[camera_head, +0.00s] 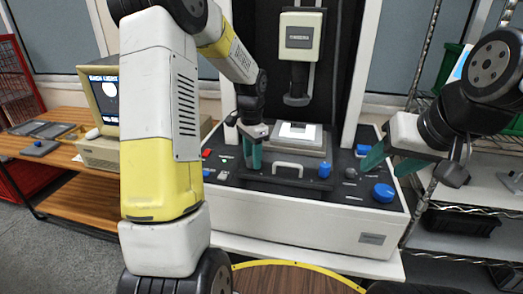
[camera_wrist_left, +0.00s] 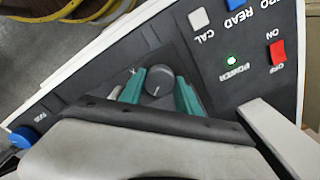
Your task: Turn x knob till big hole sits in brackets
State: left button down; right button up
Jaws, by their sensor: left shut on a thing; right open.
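In the left wrist view a round dark grey knob (camera_wrist_left: 158,82) with a white pointer line sits on the black panel, with a small white mark like an X beside it. The teal fingers of my left gripper (camera_wrist_left: 159,92) are on both sides of the knob, shut on it. In the head view my left gripper (camera_head: 252,153) reaches down to the left part of the machine's panel and hides this knob. My right gripper (camera_head: 390,162) is open and empty above the panel's right side. The monitor screen (camera_head: 104,97) shows a pale round spot on dark blue; brackets are too small to make out.
The machine (camera_head: 300,222) has a blue knob (camera_head: 325,170), a larger blue knob (camera_head: 383,192) and a white handle (camera_head: 287,165). A light plate (camera_head: 299,131) lies on its stage under the probe head (camera_head: 297,84). A red switch (camera_wrist_left: 277,51) and a lit green lamp are near my left gripper.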

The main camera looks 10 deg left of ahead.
dwell(0.5)
pick_arm(q)
jog(key=c, duration=0.9)
grip_release()
jog(key=shift+o, duration=0.2)
notch_tip(320, 180, up, 8)
jog(key=shift+f, duration=0.2)
jog(key=shift+r, duration=0.1)
